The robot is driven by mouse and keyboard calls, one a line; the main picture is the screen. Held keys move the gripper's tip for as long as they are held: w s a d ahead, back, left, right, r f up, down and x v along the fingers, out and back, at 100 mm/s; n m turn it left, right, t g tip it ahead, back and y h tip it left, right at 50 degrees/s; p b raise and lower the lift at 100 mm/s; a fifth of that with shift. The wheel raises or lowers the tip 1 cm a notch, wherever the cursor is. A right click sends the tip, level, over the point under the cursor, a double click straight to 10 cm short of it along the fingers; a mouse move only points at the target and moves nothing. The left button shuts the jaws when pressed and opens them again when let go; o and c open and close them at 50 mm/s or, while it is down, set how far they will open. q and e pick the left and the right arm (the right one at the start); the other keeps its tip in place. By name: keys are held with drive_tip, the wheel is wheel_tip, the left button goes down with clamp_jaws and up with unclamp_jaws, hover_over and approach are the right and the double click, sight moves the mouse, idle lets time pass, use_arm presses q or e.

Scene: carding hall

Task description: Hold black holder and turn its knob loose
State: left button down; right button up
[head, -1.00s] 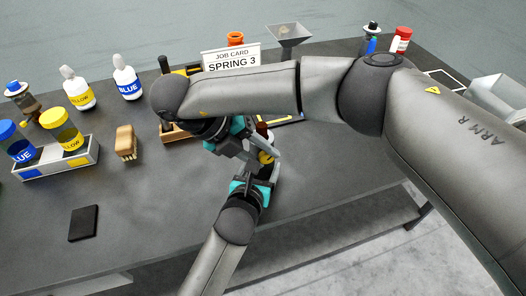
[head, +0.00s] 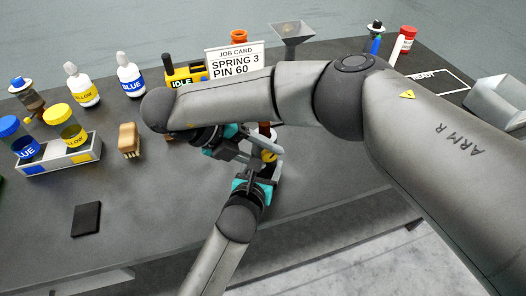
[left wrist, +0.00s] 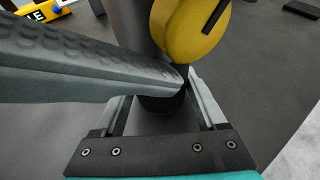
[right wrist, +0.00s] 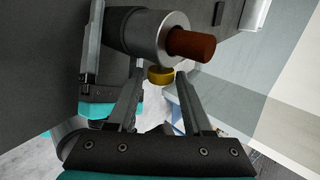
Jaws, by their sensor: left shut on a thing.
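The black holder (left wrist: 163,104) stands between the fingers of my left gripper (left wrist: 160,92) in the left wrist view, and the gripper is shut on it. Its yellow knob (left wrist: 196,30) sticks out at the side and also shows in the head view (head: 269,156). In the right wrist view a grey cylinder (right wrist: 150,35) with a red-brown rod lies above the yellow knob (right wrist: 160,76). My right gripper (right wrist: 159,77) is open, with the knob seen between its fingertips. I cannot tell whether they touch it. My right arm covers part of the work in the head view.
A job card (head: 236,62) reading SPRING 3, PIN 60 stands behind my right arm, beside a yellow device marked IDLE (head: 182,78). A brush (head: 129,140), bottles and a tray of jars (head: 60,166) are at left. The table front is mostly clear.

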drive_tip(key=shift+o, duration=1.2)
drive_tip(key=shift+r, duration=0.15)
drive_tip(key=v, duration=0.7)
drive_tip(key=shift+a, duration=0.2)
drive_tip(key=shift+r, duration=0.1)
use_arm(q)
unclamp_jaws()
